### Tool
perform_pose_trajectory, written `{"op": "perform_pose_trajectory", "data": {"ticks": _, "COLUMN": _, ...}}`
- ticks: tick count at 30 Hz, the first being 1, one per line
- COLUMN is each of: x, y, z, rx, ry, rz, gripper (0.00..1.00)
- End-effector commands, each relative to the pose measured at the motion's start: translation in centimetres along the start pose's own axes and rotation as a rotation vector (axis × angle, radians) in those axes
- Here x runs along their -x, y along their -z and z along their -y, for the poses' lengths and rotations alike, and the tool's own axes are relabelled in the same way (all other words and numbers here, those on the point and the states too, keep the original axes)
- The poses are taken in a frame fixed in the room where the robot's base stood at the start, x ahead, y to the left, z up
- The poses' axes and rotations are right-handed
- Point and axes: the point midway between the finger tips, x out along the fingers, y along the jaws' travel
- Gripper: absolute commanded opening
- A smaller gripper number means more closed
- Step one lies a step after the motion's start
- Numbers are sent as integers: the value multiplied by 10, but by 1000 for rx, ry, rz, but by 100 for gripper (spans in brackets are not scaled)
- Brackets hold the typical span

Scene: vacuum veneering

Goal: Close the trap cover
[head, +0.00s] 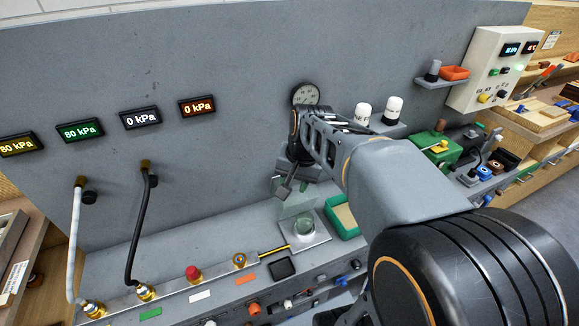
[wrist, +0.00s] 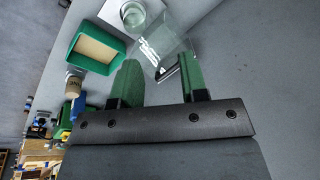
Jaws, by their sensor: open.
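The trap cover is a clear panel that stands raised behind the glass trap jar in the head view (head: 297,201). In the wrist view the clear cover (wrist: 160,38) lies just beyond my fingertips, with a thin dark bar (wrist: 168,72) along its near edge. That bar is between my green fingers, closer to the right one. The glass jar (head: 304,227) sits on a pale square plate and also shows in the wrist view (wrist: 133,15). My gripper (wrist: 159,68) is open; whether it touches the cover is unclear. In the head view my arm partly hides it.
A green tray with a tan inside (head: 341,216) stands right of the jar. A round gauge (head: 305,94) is on the wall behind my arm. Two white canisters (head: 363,113) stand on a shelf.

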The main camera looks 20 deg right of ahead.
Motion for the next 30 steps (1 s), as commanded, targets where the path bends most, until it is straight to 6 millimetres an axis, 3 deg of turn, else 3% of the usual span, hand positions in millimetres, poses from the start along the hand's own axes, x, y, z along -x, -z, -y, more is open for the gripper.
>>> {"op": "perform_pose_trajectory", "data": {"ticks": 1, "x": 5, "y": 27, "z": -1, "rx": -132, "ry": 9, "rz": 36, "gripper": 40}}
{"op": "perform_pose_trajectory", "data": {"ticks": 6, "x": 10, "y": 98, "z": -9, "rx": -521, "ry": 49, "rz": 145, "gripper": 40}}
{"op": "perform_pose_trajectory", "data": {"ticks": 12, "x": 6, "y": 155, "z": -28, "rx": -831, "ry": 81, "rz": 243, "gripper": 40}}
{"op": "perform_pose_trajectory", "data": {"ticks": 15, "x": 4, "y": 170, "z": -36, "rx": -918, "ry": 91, "rz": 273, "gripper": 40}}
{"op": "perform_pose_trajectory", "data": {"ticks": 20, "x": -7, "y": 178, "z": -41, "rx": -977, "ry": 96, "rz": 295, "gripper": 40}}
{"op": "perform_pose_trajectory", "data": {"ticks": 30, "x": -66, "y": 165, "z": -28, "rx": -981, "ry": 94, "rz": 298, "gripper": 40}}
